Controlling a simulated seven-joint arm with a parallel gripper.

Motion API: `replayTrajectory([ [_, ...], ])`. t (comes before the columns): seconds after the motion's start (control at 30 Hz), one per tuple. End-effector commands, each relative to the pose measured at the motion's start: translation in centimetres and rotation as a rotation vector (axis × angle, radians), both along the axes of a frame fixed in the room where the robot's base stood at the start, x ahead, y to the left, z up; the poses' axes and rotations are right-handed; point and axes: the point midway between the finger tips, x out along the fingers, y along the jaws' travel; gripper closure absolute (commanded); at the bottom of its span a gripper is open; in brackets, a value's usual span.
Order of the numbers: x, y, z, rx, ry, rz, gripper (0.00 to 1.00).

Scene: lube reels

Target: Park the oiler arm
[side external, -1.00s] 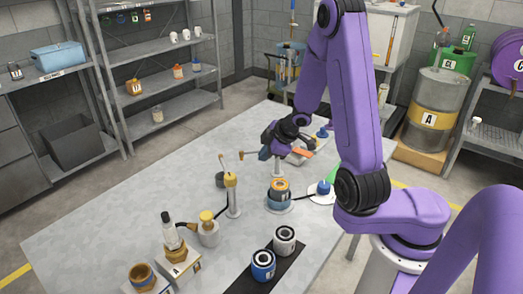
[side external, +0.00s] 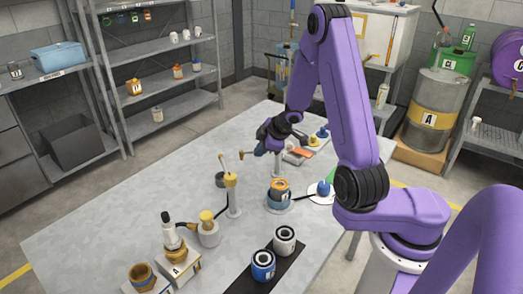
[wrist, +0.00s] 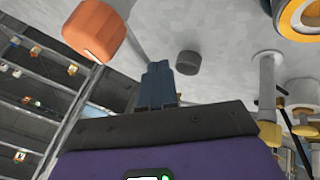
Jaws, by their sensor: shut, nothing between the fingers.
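A slim pale post (side external: 278,164) stands near the middle of the table; I take it for the oiler arm's stand. A small orange-tipped end (side external: 241,155) shows to its left, beside my fingers. In the wrist view a large orange knob (wrist: 94,31) is close to the camera, left of my fingers, with a grey rod near it. I cannot tell exactly how the knob and rod join. My gripper (side external: 259,150) is above the table, left of the post; in the wrist view its dark fingers (wrist: 159,72) are together and empty. Contact with the knob is not visible.
A dark cup (side external: 221,180) sits left of a yellow-topped post (side external: 232,194). An orange-topped reel (side external: 279,190) stands to the right. Blue (side external: 263,265) and white (side external: 284,240) reels stand on a black strip in front.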

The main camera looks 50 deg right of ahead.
Motion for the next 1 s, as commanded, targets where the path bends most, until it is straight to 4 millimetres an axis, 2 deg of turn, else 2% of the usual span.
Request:
replayTrajectory([
  [0.4, 1.4, -0.7, 0.0, 0.0, 0.0, -0.096, 1.0],
  [1.0, 1.3, -0.7, 0.5, 0.0, -0.002, -0.096, 1.0],
])
